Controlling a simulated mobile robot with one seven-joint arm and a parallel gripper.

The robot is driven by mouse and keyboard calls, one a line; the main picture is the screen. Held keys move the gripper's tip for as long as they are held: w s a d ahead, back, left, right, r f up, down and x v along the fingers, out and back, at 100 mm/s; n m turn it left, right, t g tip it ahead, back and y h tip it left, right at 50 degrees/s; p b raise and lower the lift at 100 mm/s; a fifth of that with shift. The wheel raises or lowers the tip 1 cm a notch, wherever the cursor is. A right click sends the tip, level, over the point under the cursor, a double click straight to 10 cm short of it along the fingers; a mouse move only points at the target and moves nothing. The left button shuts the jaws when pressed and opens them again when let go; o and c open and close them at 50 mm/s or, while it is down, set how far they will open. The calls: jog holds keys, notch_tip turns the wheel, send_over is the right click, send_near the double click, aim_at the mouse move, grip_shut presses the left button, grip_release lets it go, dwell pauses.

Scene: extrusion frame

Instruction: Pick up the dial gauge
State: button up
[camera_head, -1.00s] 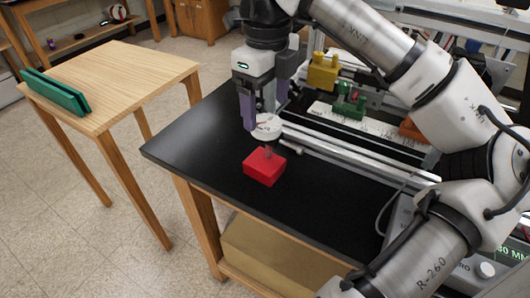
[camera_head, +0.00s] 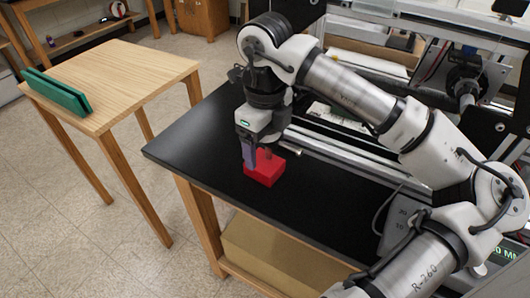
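The red block (camera_head: 265,172) sits on the black tabletop near its left front part. My gripper (camera_head: 254,163) points down right at the block, with one purple finger showing at the block's left side. The other finger is mostly hidden, so its opening cannot be made out. The dial gauge, with a white round face, is not clearly visible now; my gripper and wrist cover the place above the block where it showed earlier.
The black table (camera_head: 200,148) has free room left and in front of the block. A metal rail (camera_head: 335,150) runs behind it. A wooden table (camera_head: 125,75) with a green slotted holder (camera_head: 57,92) stands apart at left. A control box (camera_head: 400,218) is at right.

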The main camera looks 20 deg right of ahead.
jog(key=c, duration=1.4)
jog(key=shift+r, duration=0.15)
